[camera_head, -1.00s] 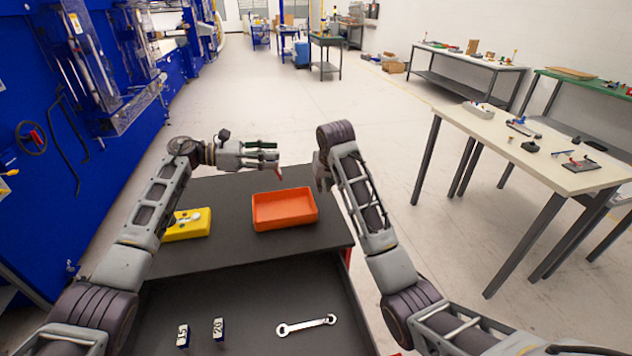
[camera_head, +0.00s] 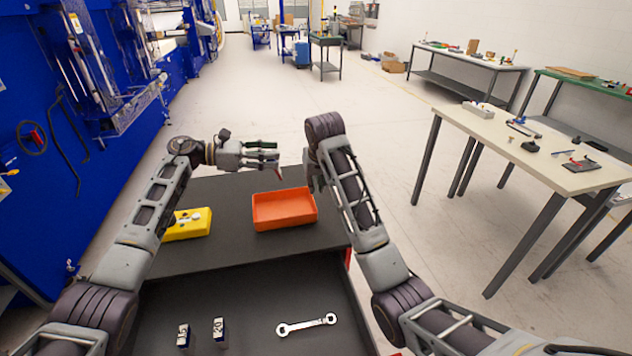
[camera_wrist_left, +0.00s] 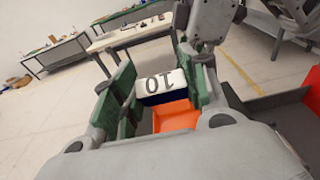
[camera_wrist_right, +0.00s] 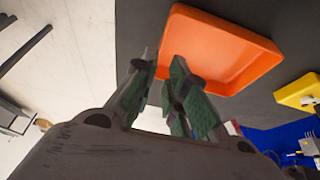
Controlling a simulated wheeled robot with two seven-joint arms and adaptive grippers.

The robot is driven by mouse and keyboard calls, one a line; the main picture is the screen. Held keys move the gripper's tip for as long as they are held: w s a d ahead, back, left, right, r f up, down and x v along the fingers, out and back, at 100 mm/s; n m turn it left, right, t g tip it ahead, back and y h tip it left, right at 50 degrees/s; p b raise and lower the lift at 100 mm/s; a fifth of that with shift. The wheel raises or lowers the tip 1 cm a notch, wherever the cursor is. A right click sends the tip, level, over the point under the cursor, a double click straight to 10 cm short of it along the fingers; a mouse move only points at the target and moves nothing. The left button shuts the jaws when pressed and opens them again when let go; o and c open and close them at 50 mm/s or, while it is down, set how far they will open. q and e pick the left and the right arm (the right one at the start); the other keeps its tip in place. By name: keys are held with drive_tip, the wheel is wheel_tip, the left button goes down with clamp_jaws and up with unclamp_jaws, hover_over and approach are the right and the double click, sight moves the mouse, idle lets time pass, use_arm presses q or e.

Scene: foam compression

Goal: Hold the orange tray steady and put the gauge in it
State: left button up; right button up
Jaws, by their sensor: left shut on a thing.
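The orange tray (camera_head: 262,222) sits on the dark tabletop and also shows in the right wrist view (camera_wrist_right: 225,38). My left gripper (camera_head: 270,158) is shut on a gauge block (camera_wrist_left: 161,83), marked 10 on its white face with a dark blue band. It is held above the table, behind the tray; orange shows below the block. My right gripper (camera_wrist_right: 165,58) is open by the tray's back right corner. Its fingertips appear on either side of the tray's edge; I cannot tell whether they touch it. In the head view my right forearm mostly hides this gripper.
A yellow holder (camera_head: 190,230) with pale items stands left of the tray. In the lower front area lie a wrench (camera_head: 306,325) and two blocks, marked 15 (camera_head: 183,335) and 20 (camera_head: 219,329). The tabletop in front of the tray is clear. A side table (camera_head: 470,128) stands to the right.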

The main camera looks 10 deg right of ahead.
drive_tip(key=shift+x, duration=5.6)
drive_tip(key=shift+s, duration=0.1)
clamp_jaws()
use_arm(q)
drive_tip(key=shift+f, duration=0.1)
wheel_tip(320, 180, down, 10)
drive_tip(key=shift+f, duration=0.25)
drive_tip(key=o, duration=1.2)
drive_tip(key=shift+o, duration=0.2)
